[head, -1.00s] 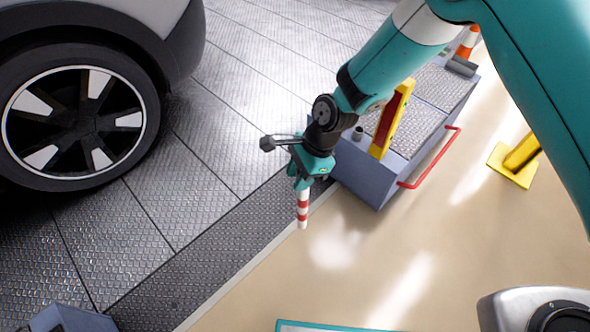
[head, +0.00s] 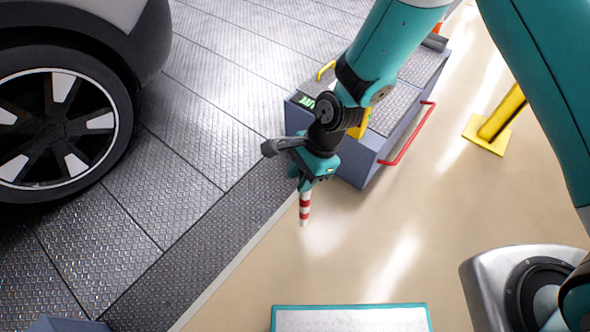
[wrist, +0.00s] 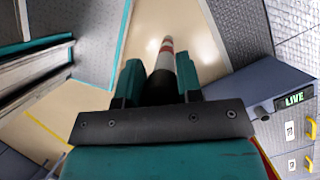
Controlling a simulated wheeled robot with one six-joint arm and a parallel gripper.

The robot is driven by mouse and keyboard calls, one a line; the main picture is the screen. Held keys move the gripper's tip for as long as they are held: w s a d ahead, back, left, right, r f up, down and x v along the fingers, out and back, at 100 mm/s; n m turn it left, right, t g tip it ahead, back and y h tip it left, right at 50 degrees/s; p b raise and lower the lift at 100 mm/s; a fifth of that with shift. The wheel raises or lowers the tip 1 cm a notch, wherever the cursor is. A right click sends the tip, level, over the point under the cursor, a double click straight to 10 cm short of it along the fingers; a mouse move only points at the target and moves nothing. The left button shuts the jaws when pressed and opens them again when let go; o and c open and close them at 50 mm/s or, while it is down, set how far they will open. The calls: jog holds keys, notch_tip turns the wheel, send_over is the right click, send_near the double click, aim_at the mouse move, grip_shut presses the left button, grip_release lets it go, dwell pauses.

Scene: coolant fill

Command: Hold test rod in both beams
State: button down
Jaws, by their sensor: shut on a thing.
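The red-and-white striped test rod (head: 305,207) hangs from my gripper (head: 308,182), pointing down over the beige floor beside the edge of the dark tread plates. In the wrist view my gripper (wrist: 159,82) is shut on the rod's black end, and the striped part of the rod (wrist: 166,48) points away. A yellow post (head: 357,130) on the blue-grey cabinet (head: 368,168) is mostly hidden behind my arm. A green lit "LIVE" sign (wrist: 293,98) shows on the cabinet in the wrist view. I see no beams themselves.
A car's wheel (head: 55,125) stands at left on the tread plates (head: 200,110). A red rail (head: 408,135) runs along the cabinet's right side. A yellow bollard (head: 500,115) stands at right. A teal-edged white panel (head: 350,319) lies at the bottom. Open floor surrounds the rod.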

jog(key=shift+s+d+r+p, duration=1)
jog(key=shift+r+p, duration=2.6)
jog(key=shift+r, duration=2.45)
jog(key=w+a+p, duration=0.1)
jog(key=w+a, duration=0.6)
jog(key=a, duration=0.1)
jog(key=shift+a+p, duration=0.25)
jog(key=shift+p, duration=0.1)
jog(key=w+d+n+g+h+p, duration=0.1)
jog(key=w+d+n, duration=0.15)
jog(key=d, duration=0.55)
jog(key=w+d+n+g+p, duration=0.1)
jog(key=w+d+n, duration=0.15)
jog(key=d, duration=0.55)
jog(key=s+d+n+h, duration=0.1)
jog(key=s+d+n, duration=0.1)
jog(key=d, duration=0.7)
jog(key=s+d+n+h+p, duration=0.1)
jog(key=d+n, duration=0.4)
jog(key=d, duration=0.5)
jog(key=shift+s+r+h, duration=0.25)
jog(key=shift+s+h, duration=0.25)
jog(key=shift+s, duration=0.1)
